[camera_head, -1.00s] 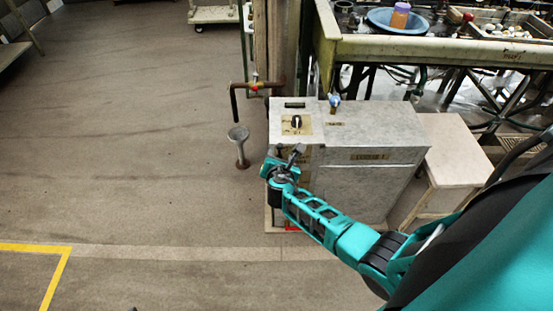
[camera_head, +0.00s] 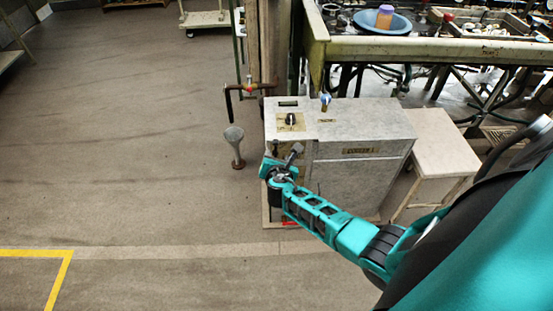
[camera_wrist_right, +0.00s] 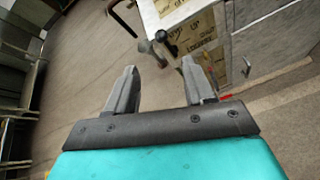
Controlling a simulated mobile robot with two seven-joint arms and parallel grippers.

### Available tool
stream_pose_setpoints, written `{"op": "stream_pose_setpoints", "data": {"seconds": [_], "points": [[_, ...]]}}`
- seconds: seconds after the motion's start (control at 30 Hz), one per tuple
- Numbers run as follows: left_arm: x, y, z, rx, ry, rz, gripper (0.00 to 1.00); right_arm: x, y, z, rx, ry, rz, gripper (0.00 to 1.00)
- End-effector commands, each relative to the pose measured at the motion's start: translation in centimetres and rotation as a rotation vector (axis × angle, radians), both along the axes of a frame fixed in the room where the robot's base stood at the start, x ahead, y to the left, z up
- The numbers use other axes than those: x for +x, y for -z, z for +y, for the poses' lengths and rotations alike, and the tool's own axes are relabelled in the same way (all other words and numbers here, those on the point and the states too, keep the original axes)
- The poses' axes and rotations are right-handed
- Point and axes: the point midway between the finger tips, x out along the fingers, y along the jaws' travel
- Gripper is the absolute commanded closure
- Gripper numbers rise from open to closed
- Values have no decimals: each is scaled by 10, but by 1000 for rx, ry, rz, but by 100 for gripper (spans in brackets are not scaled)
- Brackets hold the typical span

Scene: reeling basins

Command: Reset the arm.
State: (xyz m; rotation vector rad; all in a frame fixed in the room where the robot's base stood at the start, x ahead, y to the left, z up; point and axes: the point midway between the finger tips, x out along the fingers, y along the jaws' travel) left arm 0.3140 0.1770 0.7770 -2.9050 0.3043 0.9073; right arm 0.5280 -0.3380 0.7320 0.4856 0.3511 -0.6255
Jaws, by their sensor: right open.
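My right arm comes in from the lower right in the head view. Its gripper (camera_head: 285,151) is at the front left edge of a grey metal cabinet (camera_head: 358,172). In the right wrist view the two fingers of the gripper (camera_wrist_right: 158,66) stand apart with nothing held between them. The cabinet (camera_wrist_right: 210,60) lies beyond the right finger there. My left gripper is not in view.
A funnel-topped floor pipe (camera_head: 234,145) stands left of the cabinet. A brown pipe with a red valve (camera_head: 249,87) is above it. A wooden stand (camera_head: 440,145) and a long basin bench (camera_head: 430,50) are at right. Open floor lies left.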

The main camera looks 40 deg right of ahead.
Motion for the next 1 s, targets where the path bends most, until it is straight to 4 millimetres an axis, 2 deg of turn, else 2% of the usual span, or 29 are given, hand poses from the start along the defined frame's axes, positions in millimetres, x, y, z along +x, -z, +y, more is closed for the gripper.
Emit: {"op": "stream_pose_setpoints", "data": {"seconds": [0.37,0.47,0.57,0.73,0.9,1.0], "points": [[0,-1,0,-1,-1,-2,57,0,0,0,3,1,-1,47],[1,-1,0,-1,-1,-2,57,-10,6,6,74,20,-18,47],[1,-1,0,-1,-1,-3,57,-34,17,23,288,84,-71,47],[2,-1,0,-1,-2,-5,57,-103,27,75,928,321,-209,47],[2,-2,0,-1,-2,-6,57,-166,3,124,1566,641,-304,47],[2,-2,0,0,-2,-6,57,-191,-18,143,1844,808,-332,47]]}}
